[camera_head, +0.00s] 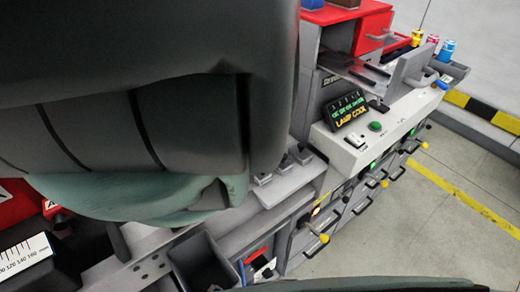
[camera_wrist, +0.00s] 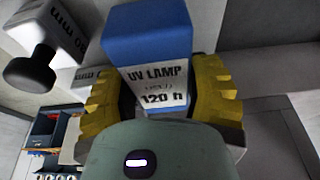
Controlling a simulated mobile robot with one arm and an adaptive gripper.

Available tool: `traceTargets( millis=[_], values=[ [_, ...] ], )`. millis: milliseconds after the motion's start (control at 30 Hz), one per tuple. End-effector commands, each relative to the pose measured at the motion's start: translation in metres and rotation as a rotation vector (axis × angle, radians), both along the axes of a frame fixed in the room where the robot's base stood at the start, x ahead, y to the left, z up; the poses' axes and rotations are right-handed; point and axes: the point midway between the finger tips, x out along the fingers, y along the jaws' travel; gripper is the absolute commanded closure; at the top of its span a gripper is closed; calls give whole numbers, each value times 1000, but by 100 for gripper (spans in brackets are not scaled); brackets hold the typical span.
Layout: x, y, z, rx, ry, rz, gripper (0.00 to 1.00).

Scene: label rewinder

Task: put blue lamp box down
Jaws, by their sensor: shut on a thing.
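The blue lamp box (camera_wrist: 148,42) sits between the two yellow fingers of my gripper (camera_wrist: 157,92) in the wrist view. It has a white label reading "UV LAMP" and "120 h". My gripper is shut on the box, one finger on each side. The box's far end runs to the top of the picture. In the head view my own dark arm covers the left and upper middle, and neither the held box nor my fingers can be made out. What lies beneath the box cannot be told.
A machine with a lit "LAMP COOL" display (camera_head: 348,108) and green button (camera_head: 375,126) stands at centre right. A red cabinet (camera_head: 371,32) and coloured cans (camera_head: 432,41) are behind. A dark open bin (camera_head: 201,262) is at the bottom. The floor (camera_head: 430,235) at right is clear.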

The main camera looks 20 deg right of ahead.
Motion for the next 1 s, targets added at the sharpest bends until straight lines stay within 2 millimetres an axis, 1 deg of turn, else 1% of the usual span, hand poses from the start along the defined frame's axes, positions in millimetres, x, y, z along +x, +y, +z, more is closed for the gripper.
traceTargets(
  millis=[167,333,367,467,733,833,1000],
  values=[
    [0,0,1,-2,-2,0,91],
    [0,0,-4,-2,-2,0,91],
    [0,0,-4,-1,0,0,44],
    [0,0,-3,-1,0,0,34],
    [0,0,-2,0,1,0,33],
    [0,0,3,0,1,0,33],
    [0,2,5,-2,2,-1,33]
  ],
)
